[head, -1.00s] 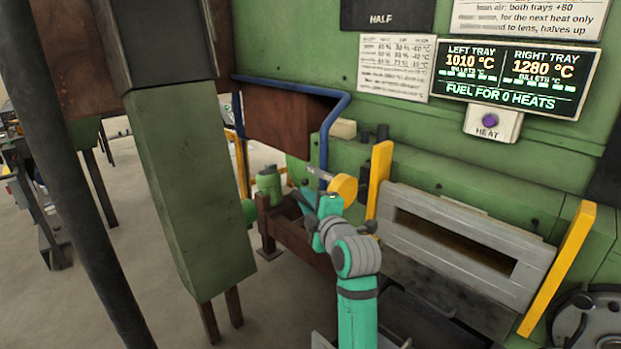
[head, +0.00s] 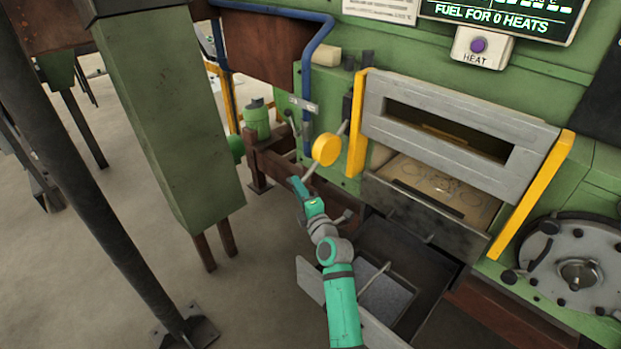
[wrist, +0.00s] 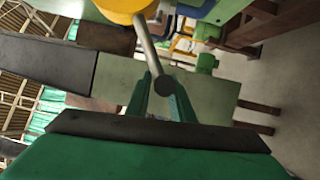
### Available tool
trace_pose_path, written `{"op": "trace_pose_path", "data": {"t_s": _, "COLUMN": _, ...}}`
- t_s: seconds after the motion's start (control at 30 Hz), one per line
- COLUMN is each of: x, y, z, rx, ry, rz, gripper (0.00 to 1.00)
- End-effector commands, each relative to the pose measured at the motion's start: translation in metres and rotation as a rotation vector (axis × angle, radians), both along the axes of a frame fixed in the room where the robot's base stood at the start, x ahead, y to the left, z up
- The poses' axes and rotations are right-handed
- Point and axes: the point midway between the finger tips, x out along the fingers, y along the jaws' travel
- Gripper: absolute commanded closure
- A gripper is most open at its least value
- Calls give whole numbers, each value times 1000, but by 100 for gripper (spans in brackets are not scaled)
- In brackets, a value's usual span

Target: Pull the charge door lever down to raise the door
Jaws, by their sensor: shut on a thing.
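The charge door lever is a grey rod with a yellow round hub (head: 326,150) on the furnace front, left of the door. Its rod (head: 308,172) slants down and left from the hub. My gripper (head: 299,186) is shut on the rod's lower end. In the wrist view, the rod (wrist: 148,50) runs from the yellow hub (wrist: 122,8) to its end between my fingers (wrist: 162,85). The charge door (head: 450,125), a grey slotted plate between yellow guides, stands raised. A pale surface (head: 440,188) shows in the opening below it.
A green post (head: 170,130) and a dark pole (head: 75,170) stand left of my arm. A blue pipe (head: 305,75) runs above the lever. An open dark bin (head: 440,285) lies below the door. A round grey hatch (head: 575,270) is at right.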

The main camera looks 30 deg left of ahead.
Motion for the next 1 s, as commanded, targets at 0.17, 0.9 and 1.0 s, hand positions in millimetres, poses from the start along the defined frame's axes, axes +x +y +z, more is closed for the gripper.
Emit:
{"op": "trace_pose_path", "data": {"t_s": 0.17, "x": 1, "y": 5, "z": -10, "rx": 2, "ry": -1, "rz": 9, "gripper": 100}}
{"op": "trace_pose_path", "data": {"t_s": 0.9, "x": 5, "y": 1, "z": -17, "rx": 0, "ry": 1, "rz": 2, "gripper": 63}}
{"op": "trace_pose_path", "data": {"t_s": 1.0, "x": 4, "y": 2, "z": -17, "rx": 0, "ry": 1, "rz": 4, "gripper": 63}}
